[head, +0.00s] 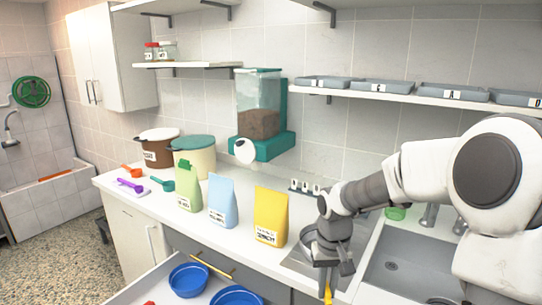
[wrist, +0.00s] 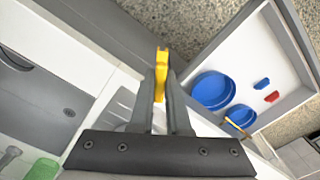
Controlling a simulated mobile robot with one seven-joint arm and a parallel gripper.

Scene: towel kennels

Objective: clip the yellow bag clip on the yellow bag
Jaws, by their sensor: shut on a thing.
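The yellow bag (head: 270,216) stands upright on the white counter, to the right of a blue bag and a green bag. My gripper (head: 328,283) is in front of the counter, to the right of the yellow bag and lower than it in the head view. It is shut on the yellow bag clip (head: 328,294), which sticks out past the fingertips. In the wrist view the clip (wrist: 161,72) is between the two fingers. The yellow bag is not in the wrist view.
The light blue bag (head: 222,201) and green bag (head: 188,187) stand left of the yellow bag; the green one has a green clip on top. An open drawer (wrist: 268,48) holds blue bowls, a blue and a red clip. The sink (head: 405,262) is at right.

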